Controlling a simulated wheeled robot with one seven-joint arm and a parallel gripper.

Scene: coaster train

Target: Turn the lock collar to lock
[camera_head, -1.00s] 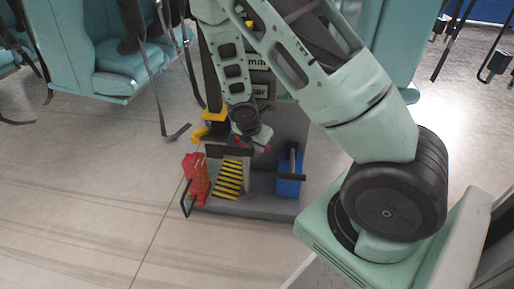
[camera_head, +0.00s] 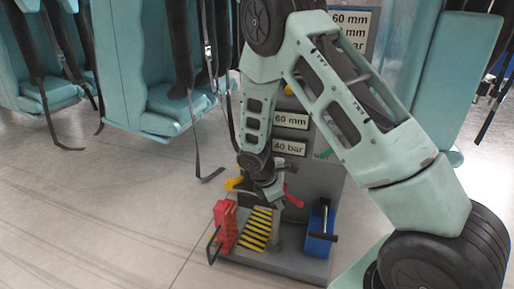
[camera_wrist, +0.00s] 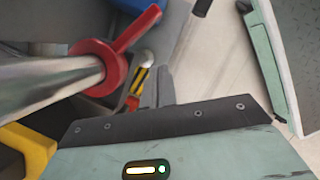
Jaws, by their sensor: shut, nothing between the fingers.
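A red ring with a straight red lever, which looks like the lock collar (camera_wrist: 114,68), sits around a bare metal rod (camera_wrist: 45,84) in the wrist view. Its lever points to the upper right. In the head view, a red lever end (camera_head: 292,198) shows just right of my gripper (camera_head: 268,192), with the collar mostly hidden behind my wrist. My gripper is shut and empty. In the wrist view its grey finger part (camera_wrist: 160,88) shows right of the collar and looks apart from it.
The grey stand (camera_head: 275,258) carries a red block (camera_head: 225,226), a striped yellow-black plate (camera_head: 256,230) and a blue block with a dark handle (camera_head: 320,235). A yellow part (camera_wrist: 28,146) lies close by in the wrist view. Teal seats (camera_head: 160,110) with hanging straps stand behind left; floor at left is clear.

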